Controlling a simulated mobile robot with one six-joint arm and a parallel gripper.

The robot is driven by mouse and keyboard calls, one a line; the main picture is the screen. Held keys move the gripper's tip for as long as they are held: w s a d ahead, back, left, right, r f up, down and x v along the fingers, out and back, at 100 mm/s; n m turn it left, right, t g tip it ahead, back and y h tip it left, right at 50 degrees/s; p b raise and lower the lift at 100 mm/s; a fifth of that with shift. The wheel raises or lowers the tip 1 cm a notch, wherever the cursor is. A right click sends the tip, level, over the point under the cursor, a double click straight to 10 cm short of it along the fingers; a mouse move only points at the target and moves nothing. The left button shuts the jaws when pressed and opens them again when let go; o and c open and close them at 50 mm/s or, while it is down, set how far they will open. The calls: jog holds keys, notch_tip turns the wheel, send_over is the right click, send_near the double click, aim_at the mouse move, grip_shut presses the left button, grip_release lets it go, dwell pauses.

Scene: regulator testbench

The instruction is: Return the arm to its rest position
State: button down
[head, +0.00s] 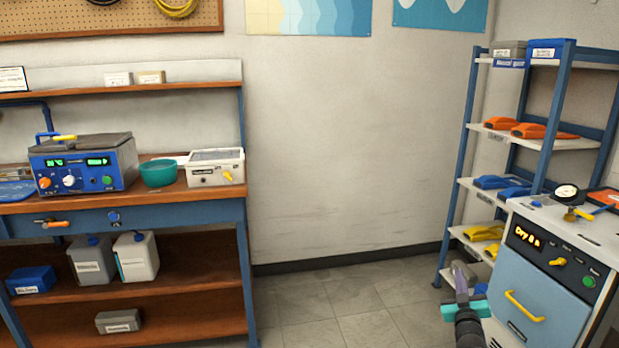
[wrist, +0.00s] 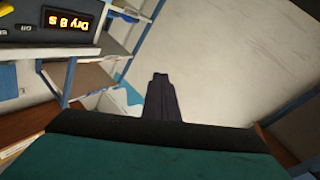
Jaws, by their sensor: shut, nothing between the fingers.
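My gripper (head: 459,272) shows low in the right part of the head view, with grey fingers pointing up and a teal body below them. It is left of the blue-fronted test cabinet (head: 540,300) and in front of the blue shelf rack (head: 452,215). In the wrist view, the dark fingers of my gripper (wrist: 160,78) are together, with nothing visible between them. The teal palm fills the bottom of that view. The lower part of my arm is cut off by the head picture's bottom edge.
The cabinet has a yellow handle (head: 524,306) and a lit display (head: 527,236), with a gauge (head: 566,194) on top. A workbench (head: 180,195) at left holds a blue bath unit (head: 85,170) and a teal bowl (head: 158,173). Tiled floor (head: 345,295) between them is clear.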

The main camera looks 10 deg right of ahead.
jog(key=w+a+f+g+y+p, duration=0.1)
jog(key=w+a+f+y+p, duration=0.15)
jog(key=a+f, duration=0.45)
jog(key=w+a+f+g+y+p, duration=0.1)
jog(key=w+a+f+y+p, duration=0.15)
jog(key=a, duration=0.85)
jog(key=s+a+f+n+g+y+p, duration=0.1)
jog(key=s+a+f+g+p, duration=0.4)
jog(key=a+f, duration=0.5)
jog(key=s+a+f+g+y+p, duration=0.2)
jog(key=s+a+f+g+p, duration=0.1)
jog(key=s+a+f, duration=0.65)
jog(key=s+a+g, duration=0.3)
jog(key=s+g, duration=0.1)
jog(key=s, duration=0.5)
jog(key=s+a+f+g+p, duration=0.1)
jog(key=s+a+g, duration=0.2)
jog(key=s, duration=0.7)
jog(key=s+a+g+y+p, duration=0.1)
jog(key=s+a+g, duration=0.2)
jog(key=s, duration=0.6)
jog(key=g, duration=0.2)
jog(key=shift+s+a+f+g, duration=0.15)
jog(key=shift+s+a+g, duration=0.05)
jog(key=shift+a+g, duration=0.1)
